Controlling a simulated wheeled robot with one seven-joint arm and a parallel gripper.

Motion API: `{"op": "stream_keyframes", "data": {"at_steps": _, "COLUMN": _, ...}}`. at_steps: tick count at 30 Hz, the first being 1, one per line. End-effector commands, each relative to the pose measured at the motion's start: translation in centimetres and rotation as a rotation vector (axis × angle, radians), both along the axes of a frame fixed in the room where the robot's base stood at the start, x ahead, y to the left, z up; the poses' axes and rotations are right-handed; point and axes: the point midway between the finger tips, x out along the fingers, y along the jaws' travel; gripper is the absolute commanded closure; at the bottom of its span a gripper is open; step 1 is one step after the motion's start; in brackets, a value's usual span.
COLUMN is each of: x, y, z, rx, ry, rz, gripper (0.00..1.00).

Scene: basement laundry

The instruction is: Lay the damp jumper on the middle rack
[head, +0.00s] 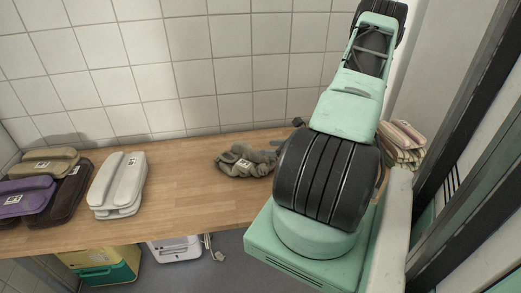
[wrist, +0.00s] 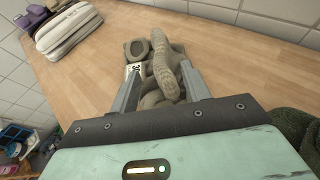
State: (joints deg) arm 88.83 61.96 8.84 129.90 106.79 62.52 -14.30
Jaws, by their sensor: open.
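A crumpled olive-grey knitted garment with a small white tag, apparently the jumper (head: 243,161), lies on the wooden counter in the head view. In the wrist view the jumper (wrist: 163,62) lies bunched between and beyond my two grey fingers. My gripper (wrist: 160,72) is open, with a finger on either side of part of the cloth; I cannot tell whether they touch it. In the head view my arm hides most of the gripper. I cannot make out a middle rack in either view.
Folded olive, purple (head: 27,198), dark brown and white (head: 118,185) garments lie at the counter's left (head: 180,195). A folded pile (head: 401,142) stands at right, near dark upright frames (head: 470,120). Yellow-green (head: 105,265) and white (head: 174,248) containers are below. Bare counter lies left of the jumper.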

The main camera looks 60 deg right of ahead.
Motion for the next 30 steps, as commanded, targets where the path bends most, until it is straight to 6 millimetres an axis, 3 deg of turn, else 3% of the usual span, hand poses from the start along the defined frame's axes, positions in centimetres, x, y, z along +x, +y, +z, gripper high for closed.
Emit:
{"op": "stream_keyframes", "data": {"at_steps": 3, "x": -1.5, "y": 0.0, "z": 0.6, "rx": -0.002, "ry": 0.0, "rz": -0.001, "gripper": 0.53}}
{"op": "stream_keyframes", "data": {"at_steps": 10, "x": -2.5, "y": 0.2, "z": 1.1, "rx": -0.001, "ry": -0.001, "rz": 0.001, "gripper": 0.53}}
{"op": "stream_keyframes", "data": {"at_steps": 14, "x": -2.2, "y": 0.4, "z": 1.2, "rx": -0.003, "ry": -0.002, "rz": 0.012, "gripper": 0.53}}
{"op": "stream_keyframes", "data": {"at_steps": 17, "x": -0.5, "y": 1.8, "z": 2.2, "rx": -0.022, "ry": -0.003, "rz": 0.098, "gripper": 0.53}}
{"op": "stream_keyframes", "data": {"at_steps": 20, "x": 3.0, "y": 5.5, "z": 4.3, "rx": -0.067, "ry": -0.008, "rz": 0.298, "gripper": 0.53}}
{"op": "stream_keyframes", "data": {"at_steps": 24, "x": 7.7, "y": 14.3, "z": 7.9, "rx": -0.17, "ry": -0.013, "rz": 0.709, "gripper": 0.53}}
{"op": "stream_keyframes", "data": {"at_steps": 27, "x": 9.2, "y": 21.1, "z": 10.0, "rx": -0.259, "ry": -0.017, "rz": 1.013, "gripper": 0.53}}
{"op": "stream_keyframes", "data": {"at_steps": 30, "x": 9.1, "y": 27.4, "z": 11.8, "rx": -0.361, "ry": -0.024, "rz": 1.309, "gripper": 0.53}}
